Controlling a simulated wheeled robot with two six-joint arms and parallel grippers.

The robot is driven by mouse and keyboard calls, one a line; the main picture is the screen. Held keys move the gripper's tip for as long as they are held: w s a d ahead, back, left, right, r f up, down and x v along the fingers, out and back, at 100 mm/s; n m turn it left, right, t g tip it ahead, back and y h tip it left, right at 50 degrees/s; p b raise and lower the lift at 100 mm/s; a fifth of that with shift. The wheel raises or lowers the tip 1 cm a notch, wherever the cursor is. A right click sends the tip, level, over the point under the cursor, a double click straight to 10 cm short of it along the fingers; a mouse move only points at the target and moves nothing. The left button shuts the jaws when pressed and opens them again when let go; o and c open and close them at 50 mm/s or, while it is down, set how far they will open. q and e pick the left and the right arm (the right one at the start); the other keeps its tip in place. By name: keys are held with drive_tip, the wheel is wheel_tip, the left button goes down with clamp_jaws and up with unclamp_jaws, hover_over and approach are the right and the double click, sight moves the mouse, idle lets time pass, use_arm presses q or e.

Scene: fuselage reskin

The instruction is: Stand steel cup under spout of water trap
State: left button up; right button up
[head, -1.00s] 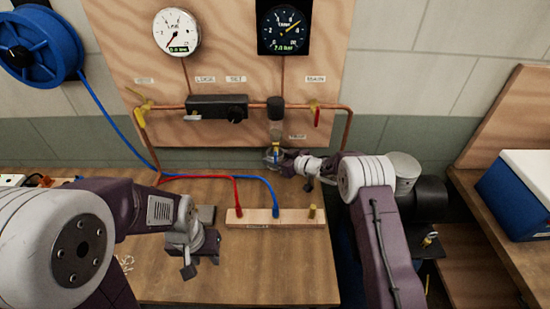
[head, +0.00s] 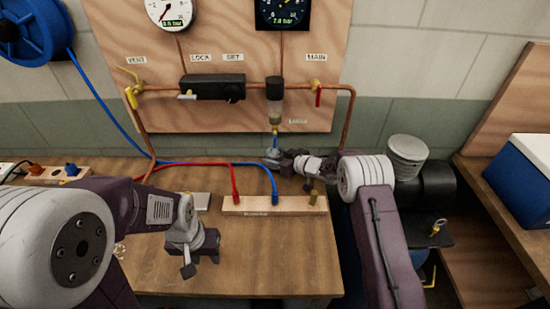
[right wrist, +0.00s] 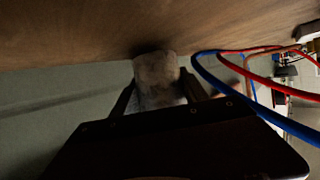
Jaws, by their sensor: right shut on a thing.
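The water trap (head: 275,104) hangs from the copper pipe on the board, its yellow spout (head: 275,130) pointing down. The small grey steel cup (head: 271,153) is at the tip of my right gripper (head: 274,158), just below the spout at the back of the bench. In the right wrist view the cup (right wrist: 157,80) sits between the two dark fingers (right wrist: 157,96), which are shut on it. Its base is close to the wooden surface; I cannot tell whether it touches. My left gripper (head: 200,258) hangs over the front left of the bench; its fingers are unclear.
A wooden block (head: 290,205) with a red hose (head: 236,185) and a blue hose (head: 273,185) plugged in lies in front of the cup. A blue box (head: 525,175) stands at the right. The bench (head: 280,255) is clear in front of the block.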

drive_tip(key=shift+f+b, duration=0.35)
drive_tip(key=shift+f, duration=0.15)
drive_tip(key=o, duration=1.5)
drive_tip(key=shift+r, duration=0.4)
wheel_tip(320, 180, up, 3)
drive_tip(key=shift+r, duration=0.1)
drive_tip(key=s+d+r, duration=0.2)
drive_tip(key=d, duration=0.1)
drive_tip(key=s+d+r, duration=0.2)
drive_tip(key=d, duration=0.1)
drive_tip(key=s+d+r+p, duration=0.1)
drive_tip(key=s+d+r, duration=0.1)
drive_tip(key=d+r, duration=0.1)
drive_tip(key=shift+d, duration=0.55)
drive_tip(key=shift+a, duration=0.1)
